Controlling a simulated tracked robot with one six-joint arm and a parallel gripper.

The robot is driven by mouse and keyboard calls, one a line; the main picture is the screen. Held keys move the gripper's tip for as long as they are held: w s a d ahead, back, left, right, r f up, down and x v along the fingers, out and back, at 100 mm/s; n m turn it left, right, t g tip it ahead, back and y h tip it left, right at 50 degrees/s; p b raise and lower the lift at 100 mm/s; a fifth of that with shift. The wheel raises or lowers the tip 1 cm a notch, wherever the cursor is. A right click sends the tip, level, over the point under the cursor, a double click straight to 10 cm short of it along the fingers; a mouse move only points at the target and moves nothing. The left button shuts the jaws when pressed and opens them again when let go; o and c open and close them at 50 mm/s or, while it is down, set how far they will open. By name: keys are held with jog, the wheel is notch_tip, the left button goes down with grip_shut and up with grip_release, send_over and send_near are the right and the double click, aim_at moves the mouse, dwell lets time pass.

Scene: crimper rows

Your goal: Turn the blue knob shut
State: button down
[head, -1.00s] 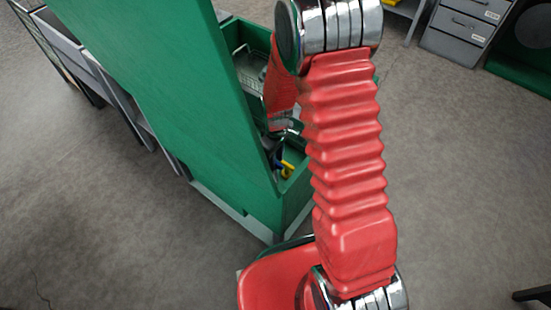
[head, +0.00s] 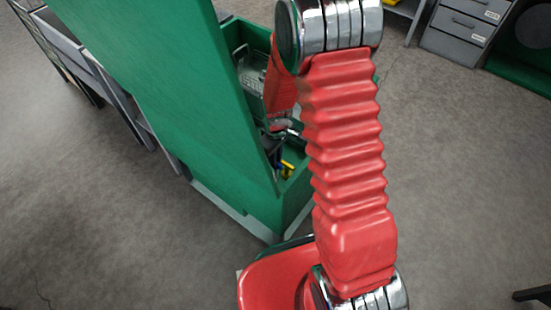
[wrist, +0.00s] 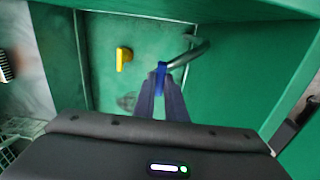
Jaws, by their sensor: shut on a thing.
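The blue knob (wrist: 161,77) shows in the wrist view as a narrow upright blue piece on the green panel, beside the end of a curved metal pipe. My gripper (wrist: 162,88) is shut on the blue knob, with one dark finger on each side. The fingers cover its lower part.
A yellow handle (wrist: 123,58) sits left of the blue knob on the same panel. The curved metal pipe (wrist: 188,55) is just right of the knob. Green cabinet walls (wrist: 245,60) close in the right side. A wire basket (wrist: 20,135) is at lower left.

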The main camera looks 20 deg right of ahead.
jog(key=c, duration=1.8)
grip_release()
jog(key=shift+r, duration=0.1)
notch_tip(320, 180, up, 14)
jog(key=shift+f, duration=0.2)
jog(key=s+r+m+t, duration=0.5)
jog(key=s+r+m, duration=0.2)
jog(key=s+r, duration=1.2)
notch_tip(320, 180, up, 3)
jog(key=shift+s+a+r+t, duration=0.1)
jog(key=shift+s+a+t, duration=0.1)
jog(key=shift+a+t, duration=0.1)
